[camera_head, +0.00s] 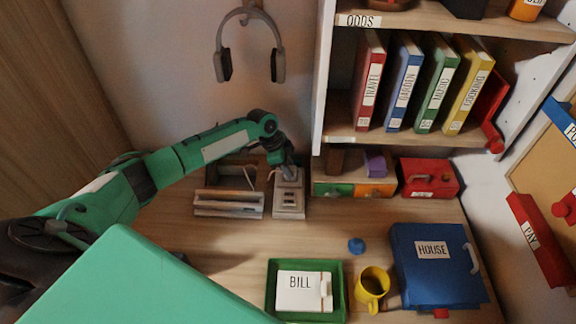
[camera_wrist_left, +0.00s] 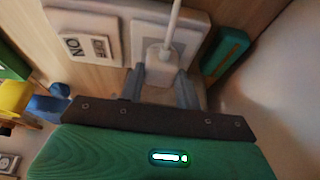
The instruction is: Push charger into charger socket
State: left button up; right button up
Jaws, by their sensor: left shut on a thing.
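The white charger (camera_wrist_left: 160,58), with a white cable rising from it, is between the two fingers of my left gripper (camera_wrist_left: 161,84) in the left wrist view. The gripper is shut on it. The charger is against or just in front of the pale socket plate (camera_wrist_left: 200,35); I cannot tell whether it is inserted. A switch plate (camera_wrist_left: 90,45) with lettering is beside it. In the head view my left gripper (camera_head: 285,174) is at the back end of the pale socket unit (camera_head: 290,202), hiding the charger. My right gripper is not in view.
A wooden holder (camera_head: 228,205) stands just left of the socket unit. A small drawer box (camera_head: 350,188) and red case (camera_head: 430,178) are to its right. Headphones (camera_head: 250,50) hang above. A green tray (camera_head: 340,313), yellow mug (camera_head: 372,284) and blue box (camera_head: 435,265) are nearer the front.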

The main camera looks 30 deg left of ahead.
pick_arm(q)
jog(key=shift+f, duration=0.2)
jog(key=o, duration=1)
jog(key=shift+r, duration=0.1)
jog(key=b+v, duration=0.1)
jog(key=v, duration=0.6)
jog(key=shift+r, duration=0.15)
jog(key=shift+a, duration=0.1)
